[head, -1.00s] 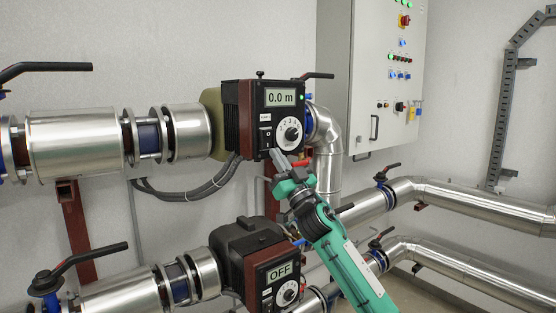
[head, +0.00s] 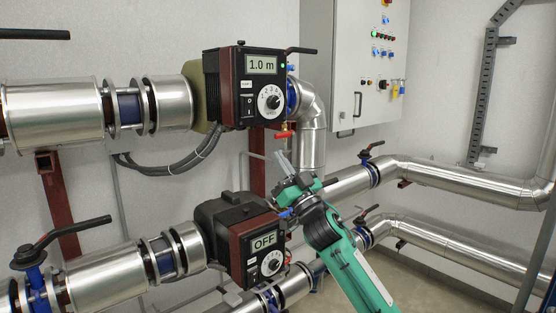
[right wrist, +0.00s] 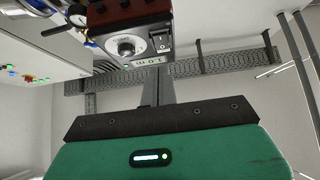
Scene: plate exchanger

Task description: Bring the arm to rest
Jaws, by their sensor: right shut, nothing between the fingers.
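My right gripper (head: 282,161) is shut and empty, its grey fingers pointing up. It is below the upper pump controller (head: 240,90) and above the lower pump controller (head: 243,240), apart from the upper one in the head view. The upper display (head: 262,64) reads "1.0 m", with a white dial and black switch under it. The lower display (head: 265,242) reads "OFF". In the right wrist view the shut fingers (right wrist: 157,92) point towards the upper controller (right wrist: 128,30), which appears upside down. My left gripper is not in view.
A red-handled valve (head: 285,134) and a silver pipe elbow (head: 312,110) are close to the right gripper. Insulated pipes (head: 450,185) run to the right. A grey control cabinet (head: 345,60) hangs behind. Black lever handles stick out at left.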

